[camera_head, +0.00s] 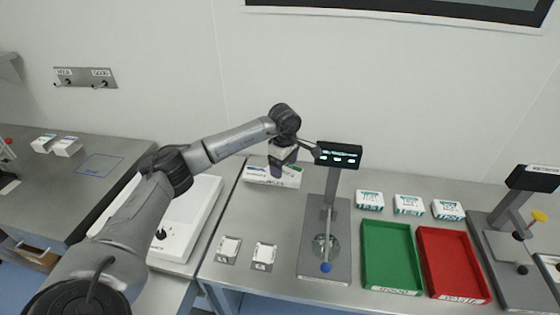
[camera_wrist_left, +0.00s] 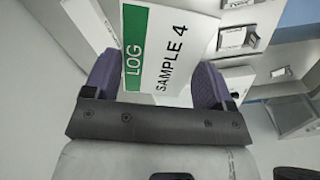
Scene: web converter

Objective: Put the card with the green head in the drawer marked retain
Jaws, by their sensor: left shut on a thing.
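The card with the green head (camera_wrist_left: 134,48) is in the left wrist view, white below a green band reading LOG, with SAMPLE 4 on it. My left gripper (camera_wrist_left: 154,82) is shut on this card, its purple fingers on either side. In the head view my left gripper (camera_head: 279,168) points down in front of a white box (camera_head: 260,173) at the back of the middle bench; I cannot make out the card clearly there. A partly open drawer (camera_head: 36,258) shows under the left bench at the lower left; its label is too small to read. My right gripper is not in view.
A display stand (camera_head: 338,205) with a glass dish rises just right of my gripper. Green (camera_head: 389,252) and red (camera_head: 452,262) trays lie further right, with several small boxes behind. A white apparatus (camera_head: 195,225) stands below my left arm. The left bench has free room.

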